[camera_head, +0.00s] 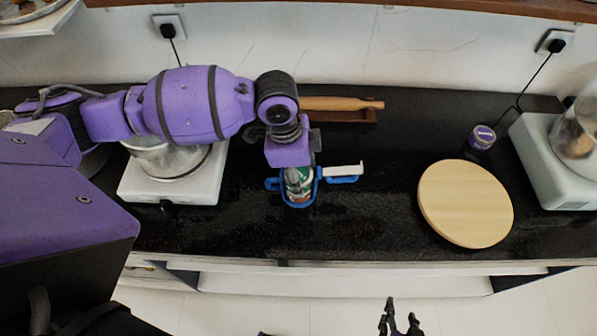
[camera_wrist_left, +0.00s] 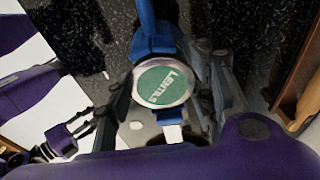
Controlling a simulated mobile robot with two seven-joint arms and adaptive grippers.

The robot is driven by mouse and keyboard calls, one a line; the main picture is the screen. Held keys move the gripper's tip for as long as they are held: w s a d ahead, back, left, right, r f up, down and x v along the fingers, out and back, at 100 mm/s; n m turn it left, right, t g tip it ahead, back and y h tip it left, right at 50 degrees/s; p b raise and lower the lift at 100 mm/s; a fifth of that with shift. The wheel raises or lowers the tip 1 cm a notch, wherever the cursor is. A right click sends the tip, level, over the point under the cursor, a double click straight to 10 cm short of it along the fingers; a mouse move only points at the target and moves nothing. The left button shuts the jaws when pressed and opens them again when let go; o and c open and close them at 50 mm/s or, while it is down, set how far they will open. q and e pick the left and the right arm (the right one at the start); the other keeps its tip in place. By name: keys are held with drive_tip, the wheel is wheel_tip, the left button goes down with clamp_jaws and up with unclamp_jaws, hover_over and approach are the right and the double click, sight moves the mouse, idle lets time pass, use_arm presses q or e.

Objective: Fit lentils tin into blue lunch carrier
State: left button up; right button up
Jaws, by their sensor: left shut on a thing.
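The lentils tin (camera_head: 298,186) is upright, with a green label and a silver rim. Its round lid (camera_wrist_left: 163,82) faces the left wrist camera and reads "LENTILS". My left gripper (camera_head: 296,170) points down and is shut on the tin, with a dark finger on each side of it. The blue lunch carrier (camera_head: 342,179) stands on the black counter, its blue body around the tin's lower part; how deep the tin sits is hidden. Its blue part also shows in the wrist view (camera_wrist_left: 148,30). My right gripper (camera_head: 401,320) is open and empty, low in front of the counter.
A white appliance with a glass bowl (camera_head: 170,187) stands left of the carrier. A rolling pin (camera_head: 345,104) lies on a wooden rack behind it. A round wooden board (camera_head: 465,203), a purple-lidded jar (camera_head: 481,138) and another white appliance (camera_head: 555,160) are right. Counter between carrier and board is clear.

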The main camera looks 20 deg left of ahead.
use_arm(q)
drive_tip(key=o, duration=1.4)
drive_tip(key=shift+o, duration=0.4)
drive_tip(key=o, duration=0.3)
